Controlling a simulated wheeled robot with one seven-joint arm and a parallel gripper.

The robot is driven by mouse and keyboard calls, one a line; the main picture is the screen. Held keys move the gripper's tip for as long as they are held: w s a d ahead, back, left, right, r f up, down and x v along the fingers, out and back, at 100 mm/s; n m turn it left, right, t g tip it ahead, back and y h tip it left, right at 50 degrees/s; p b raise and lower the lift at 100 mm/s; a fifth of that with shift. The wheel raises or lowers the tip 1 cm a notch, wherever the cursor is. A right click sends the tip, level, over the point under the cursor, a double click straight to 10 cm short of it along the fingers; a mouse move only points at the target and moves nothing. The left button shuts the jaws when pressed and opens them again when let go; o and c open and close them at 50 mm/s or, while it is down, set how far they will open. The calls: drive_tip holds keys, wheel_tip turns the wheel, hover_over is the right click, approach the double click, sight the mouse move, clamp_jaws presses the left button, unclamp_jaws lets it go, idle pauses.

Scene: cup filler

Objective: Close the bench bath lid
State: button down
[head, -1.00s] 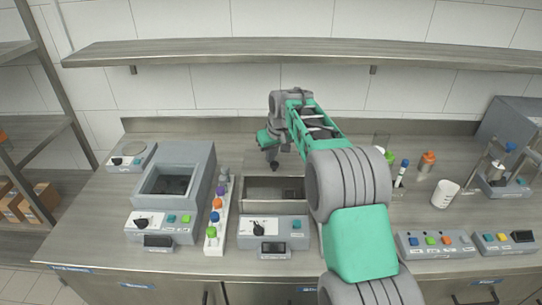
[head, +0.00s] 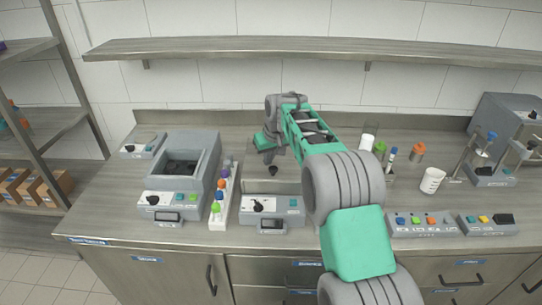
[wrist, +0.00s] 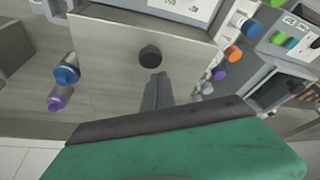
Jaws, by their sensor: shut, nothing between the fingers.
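The bench bath (head: 265,207) is the grey unit in the middle of the bench, with a black dial and buttons on its front panel. Its flat grey lid (head: 285,187) lies over the tank opening; I cannot tell whether it sits fully flush. In the wrist view the lid (wrist: 105,65) spreads below the control panel, with a round black knob (wrist: 150,57) on it. My gripper (wrist: 157,88) is shut and empty, its fingertips pointing at the lid close to the knob. I cannot tell whether they touch. In the head view my gripper (head: 271,167) is behind the tank area.
A rack of colour-capped vials (head: 222,200) stands close to the bath's left, beside another grey bath (head: 180,175) with an open top. Capped vials (head: 390,158), a white beaker (head: 432,180) and button boxes (head: 430,222) are to the right. A shelf (head: 320,45) runs above.

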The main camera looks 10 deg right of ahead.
drive_tip(key=shift+w+a+r+p, duration=0.2)
drive_tip(key=shift+w+r+p, duration=0.65)
drive_tip(key=shift+w, duration=0.3)
drive_tip(key=shift+w+r+b, duration=0.2)
drive_tip(key=shift+w+b, duration=0.1)
drive_tip(key=shift+b, duration=0.5)
drive_tip(key=s+d+r+b, duration=0.1)
drive_tip(key=s+r, duration=0.9)
drive_tip(key=r, duration=0.1)
drive_tip(key=s+d+f+m, duration=0.1)
drive_tip(key=s+f, duration=0.3)
drive_tip(key=s, duration=1)
drive_tip(key=s+d+f+m+h, duration=0.1)
drive_tip(key=s+f, duration=0.4)
drive_tip(key=s, duration=0.9)
drive_tip(key=shift+s+d+m, duration=0.35)
drive_tip(key=shift+d+m, duration=0.15)
